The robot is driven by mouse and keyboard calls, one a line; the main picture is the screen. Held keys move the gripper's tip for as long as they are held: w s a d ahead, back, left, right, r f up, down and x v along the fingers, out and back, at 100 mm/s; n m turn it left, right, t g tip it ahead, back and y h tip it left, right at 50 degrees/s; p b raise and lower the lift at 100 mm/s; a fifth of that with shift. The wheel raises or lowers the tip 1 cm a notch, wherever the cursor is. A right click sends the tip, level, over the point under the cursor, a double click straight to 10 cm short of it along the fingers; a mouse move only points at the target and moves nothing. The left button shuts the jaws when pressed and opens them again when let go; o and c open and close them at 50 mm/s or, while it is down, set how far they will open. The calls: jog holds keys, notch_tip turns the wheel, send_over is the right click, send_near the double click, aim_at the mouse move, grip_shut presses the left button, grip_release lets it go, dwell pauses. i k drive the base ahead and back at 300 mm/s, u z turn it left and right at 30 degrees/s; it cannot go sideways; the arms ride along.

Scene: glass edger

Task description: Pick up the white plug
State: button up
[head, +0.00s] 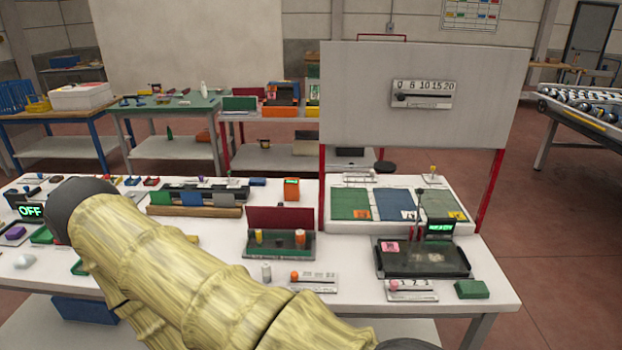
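A small white cylinder (266,272), which looks like the white plug, stands upright near the front edge of the white table (222,284). It is in front of a green tray and left of a small slider panel with an orange knob. Nothing touches it that I can see. My arm, in a pale yellow cover, crosses the lower left of the head view and hides part of the table. My gripper is not in view, so its state and its place relative to the plug do not show.
The green tray (278,252) with a dark red back holds a yellow and an orange cylinder. The orange-knobbed panel (314,281) sits right of the plug. A dark tray (422,262) and a green block (471,289) are farther right. A large grey board (420,135) rises behind.

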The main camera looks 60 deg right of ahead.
aim_at(266, 267)
jog(key=k, duration=0.35)
jog(key=z, duration=0.7)
